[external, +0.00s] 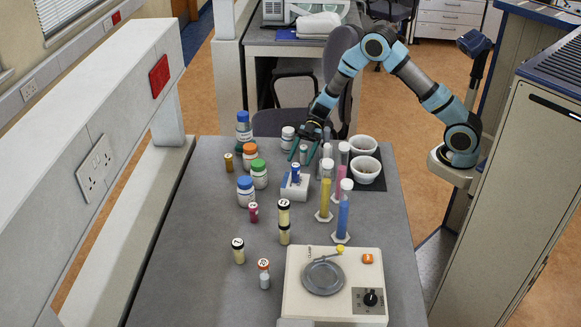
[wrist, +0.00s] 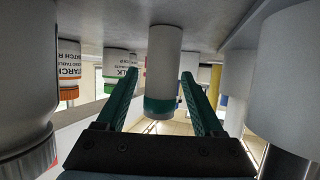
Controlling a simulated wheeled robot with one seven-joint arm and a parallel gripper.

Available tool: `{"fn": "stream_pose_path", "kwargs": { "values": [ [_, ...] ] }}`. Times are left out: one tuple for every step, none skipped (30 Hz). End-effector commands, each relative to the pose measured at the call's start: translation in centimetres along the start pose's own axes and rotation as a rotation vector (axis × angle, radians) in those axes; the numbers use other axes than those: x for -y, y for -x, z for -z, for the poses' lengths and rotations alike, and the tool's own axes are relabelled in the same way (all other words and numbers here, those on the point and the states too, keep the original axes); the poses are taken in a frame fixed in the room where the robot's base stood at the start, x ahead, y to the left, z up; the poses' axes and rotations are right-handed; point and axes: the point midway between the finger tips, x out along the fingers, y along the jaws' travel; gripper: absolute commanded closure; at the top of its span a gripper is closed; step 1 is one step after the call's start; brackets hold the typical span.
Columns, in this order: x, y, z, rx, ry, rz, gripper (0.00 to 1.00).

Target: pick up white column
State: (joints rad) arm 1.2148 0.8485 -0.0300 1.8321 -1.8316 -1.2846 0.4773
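My gripper (external: 303,152), with teal fingers, is open at the far part of the grey table. In the wrist view, which is upside down, the open fingers (wrist: 165,100) stand either side of a white column (wrist: 162,70) with a teal-green end. A gap shows between each finger and the column. In the external view a small pale upright vial (external: 303,155) shows between the fingers; it seems to be this column, partly hidden by my gripper. Pale upright cylinders (external: 327,152) stand just right of my gripper.
Left are white bottles with blue (external: 245,183), orange (external: 250,150) and green (external: 258,166) caps. Yellow (external: 325,197) and blue (external: 343,216) cylinders stand nearer on the right. White bowls (external: 366,168) sit on a dark mat. A stirrer device (external: 300,300) fills the front right.

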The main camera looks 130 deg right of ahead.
Motion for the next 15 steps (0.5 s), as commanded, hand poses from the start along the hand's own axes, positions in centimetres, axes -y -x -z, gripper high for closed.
{"fn": "stream_pose_path", "kwargs": {
  "values": [
    [0.00,0.02,0.00,0.000,0.000,0.000,0.36],
    [-0.01,0.02,0.00,0.000,0.000,0.000,0.40],
    [-0.01,0.03,0.00,0.000,0.000,0.000,0.44],
    [-0.01,0.03,0.01,0.000,0.000,0.000,0.48],
    [-0.01,0.04,0.01,0.000,0.000,0.000,0.51],
    [-0.01,0.04,0.01,0.000,0.000,0.000,0.55],
    [-0.01,0.05,0.01,0.000,0.000,0.000,0.59],
    [-0.01,0.05,0.01,0.000,0.000,0.000,0.62],
    [-0.01,0.05,0.02,0.000,0.000,0.000,0.67],
    [-0.01,0.05,0.01,0.000,0.000,0.000,0.70],
    [-0.01,0.05,0.02,0.000,0.000,0.000,0.73],
    [-0.01,0.05,0.02,0.000,0.000,0.000,0.78],
    [-0.01,0.05,0.02,0.000,0.000,0.000,0.81],
    [-0.01,0.05,0.02,0.000,0.000,0.000,0.85],
    [-0.01,0.06,0.02,0.000,0.000,0.000,0.89]
  ]
}}
